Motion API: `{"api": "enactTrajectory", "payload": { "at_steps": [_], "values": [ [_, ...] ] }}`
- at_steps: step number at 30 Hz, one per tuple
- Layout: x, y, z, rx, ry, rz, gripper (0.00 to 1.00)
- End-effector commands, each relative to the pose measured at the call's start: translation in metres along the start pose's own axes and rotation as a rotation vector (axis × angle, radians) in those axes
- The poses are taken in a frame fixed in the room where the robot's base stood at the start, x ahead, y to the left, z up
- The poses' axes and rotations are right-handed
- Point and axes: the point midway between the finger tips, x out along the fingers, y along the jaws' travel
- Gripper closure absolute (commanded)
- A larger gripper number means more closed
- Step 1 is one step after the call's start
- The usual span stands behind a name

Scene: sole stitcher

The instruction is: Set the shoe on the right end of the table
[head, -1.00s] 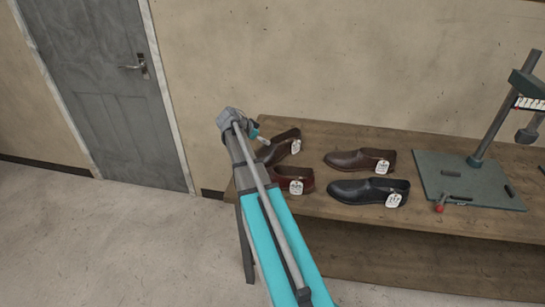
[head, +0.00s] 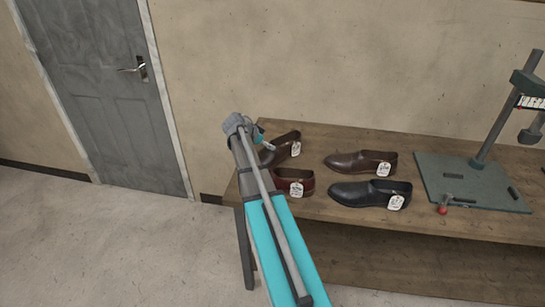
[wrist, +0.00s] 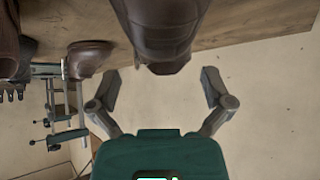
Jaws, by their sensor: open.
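A dark brown shoe (head: 283,147) and a reddish-brown shoe (head: 301,182) are at the left end of the table (head: 320,238), both partly hidden by my arm. A brown shoe (head: 358,161) and a black shoe (head: 360,194) are to their right. All carry white tags. In the wrist view my gripper (wrist: 160,74) is open and empty. A brown shoe end (wrist: 168,35) points in between its fingers from above, apart from both. Which shoe this is, I cannot tell. My fingers are not clear in the head view.
A green-based stitching machine (head: 472,185) with a post stands on the table right of the shoes, and shows in the wrist view (wrist: 62,108). Another brown shoe (wrist: 88,58) is at left there. The wall is behind the table; a grey door (head: 100,85) stands left.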

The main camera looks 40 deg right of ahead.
Motion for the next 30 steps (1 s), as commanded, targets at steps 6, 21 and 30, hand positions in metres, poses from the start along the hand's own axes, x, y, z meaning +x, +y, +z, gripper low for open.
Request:
{"api": "enactTrajectory", "payload": {
  "at_steps": [6, 21, 30],
  "values": [
    [0.023, -0.002, 0.005, 0.001, 0.000, 0.001, 0.00],
    [0.042, -0.001, 0.002, -0.001, 0.000, 0.000, 0.00],
    [0.042, -0.001, 0.002, -0.001, 0.000, 0.000, 0.00]
  ]
}}
